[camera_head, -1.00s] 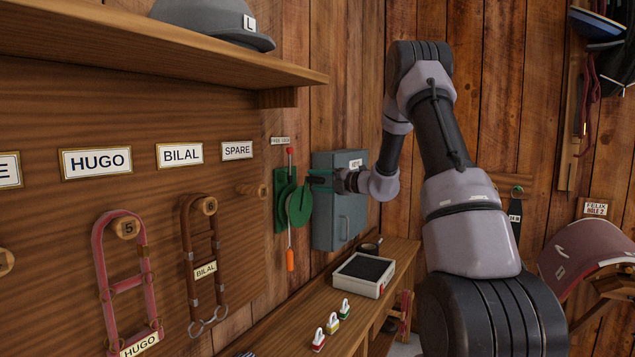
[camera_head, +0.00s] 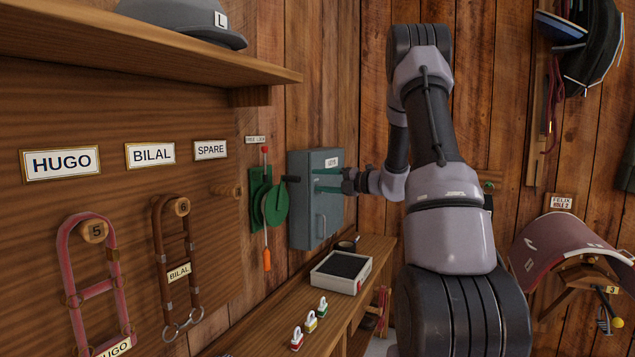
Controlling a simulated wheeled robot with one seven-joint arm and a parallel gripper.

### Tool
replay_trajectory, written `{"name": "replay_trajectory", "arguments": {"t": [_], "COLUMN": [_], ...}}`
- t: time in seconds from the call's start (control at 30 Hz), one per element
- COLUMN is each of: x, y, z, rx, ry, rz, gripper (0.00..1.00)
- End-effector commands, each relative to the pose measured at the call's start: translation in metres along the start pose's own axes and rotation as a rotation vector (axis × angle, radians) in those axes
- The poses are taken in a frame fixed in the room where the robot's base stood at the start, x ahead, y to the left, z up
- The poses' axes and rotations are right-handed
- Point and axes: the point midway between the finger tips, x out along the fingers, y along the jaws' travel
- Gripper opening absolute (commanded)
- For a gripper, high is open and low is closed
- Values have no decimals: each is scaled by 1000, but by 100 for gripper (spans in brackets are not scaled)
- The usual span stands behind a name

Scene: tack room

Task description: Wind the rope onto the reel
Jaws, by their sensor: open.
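The green reel (camera_head: 274,206) is mounted on a green plate on the wooden wall, with a dark crank handle (camera_head: 290,179) sticking out to its right. A rope hangs past the reel, with a red upper end (camera_head: 265,150) and an orange end piece (camera_head: 267,260) below the reel. My gripper (camera_head: 318,181) is open, its green fingers pointing left toward the reel. It is in front of the grey key box, apart from the crank handle, with a visible gap. Nothing shows between the fingers.
The grey key box (camera_head: 326,222) is on the wall close behind my gripper. Bridles hang at left; a saddle (camera_head: 562,246) stands at right.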

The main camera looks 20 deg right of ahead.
Motion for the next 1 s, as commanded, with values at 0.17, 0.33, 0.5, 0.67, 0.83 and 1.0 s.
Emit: {"name": "replay_trajectory", "arguments": {"t": [0.17,0.33,0.5,0.67,0.83,1.0], "x": [0,0,-2,-4,-5,0], "y": [0,0,-2,-3,-3,-3], "z": [0,1,2,3,3,3], "rx": [-4,-145,-506,-844,-1070,-1138], "ry": [0,5,14,15,10,10], "rz": [0,8,29,52,70,76], "gripper": [62,62,62,62,62,62]}}
